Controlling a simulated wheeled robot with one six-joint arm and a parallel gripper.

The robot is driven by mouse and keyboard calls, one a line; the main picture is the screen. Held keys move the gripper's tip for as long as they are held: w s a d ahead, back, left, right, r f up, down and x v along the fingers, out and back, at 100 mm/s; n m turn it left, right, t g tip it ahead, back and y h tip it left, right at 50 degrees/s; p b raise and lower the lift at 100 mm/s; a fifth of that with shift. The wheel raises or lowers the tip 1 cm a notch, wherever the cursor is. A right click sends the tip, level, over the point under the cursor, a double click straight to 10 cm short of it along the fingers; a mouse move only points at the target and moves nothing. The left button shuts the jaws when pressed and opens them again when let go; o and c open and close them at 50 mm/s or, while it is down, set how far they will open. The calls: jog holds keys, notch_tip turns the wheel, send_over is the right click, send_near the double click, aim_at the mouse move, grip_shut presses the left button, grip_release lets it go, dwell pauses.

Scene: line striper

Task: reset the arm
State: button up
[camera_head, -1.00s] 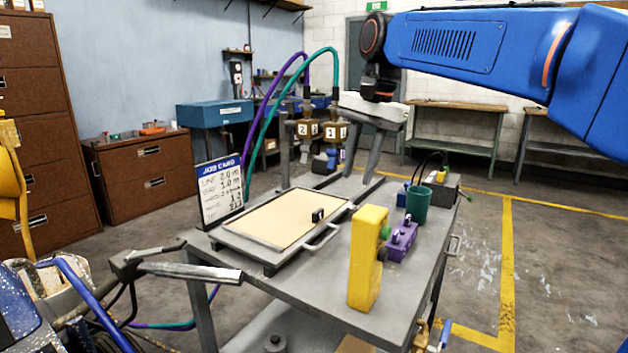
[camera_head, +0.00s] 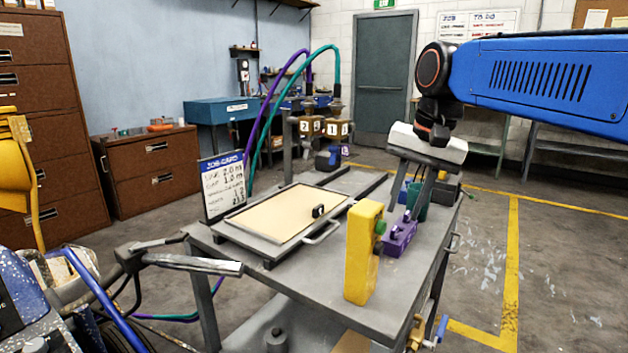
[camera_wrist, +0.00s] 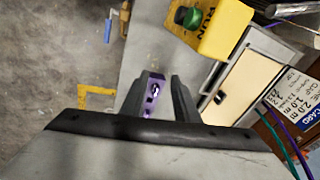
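My gripper (camera_head: 403,205) hangs from the blue arm (camera_head: 545,85) over the right side of the grey cart top (camera_head: 325,285). Its two dark fingers point down and stand apart with nothing held between them. In the wrist view my gripper (camera_wrist: 155,112) also shows open. The purple box with a handle (camera_head: 400,235) shows beyond and between the fingers in the wrist view (camera_wrist: 153,90). It stands on the cart, apart from the fingers as far as I can tell. The green cup (camera_head: 417,206) is partly hidden behind the fingers.
A yellow box with a green button (camera_head: 364,250) stands upright at the cart's front. A framed tan panel (camera_head: 285,215) and job card (camera_head: 223,188) are to the left. Hoses (camera_head: 268,105) arch behind. Open floor (camera_head: 560,260) lies right of the cart.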

jog(key=s+d+f+n+t, duration=0.1)
jog(key=s+d+f, duration=0.2)
jog(key=s+f, duration=0.3)
jog(key=s+d+f+n+h, duration=0.1)
jog(key=s+d+f, duration=0.3)
jog(key=f, duration=0.5)
jog(key=s+d+f+n+t, duration=0.1)
jog(key=s+d+f+n, duration=0.2)
jog(key=s+f, duration=0.4)
jog(key=shift+s+d+f+t, duration=0.15)
jog(key=shift+s+d+t, duration=0.25)
jog(key=shift+s, duration=0.7)
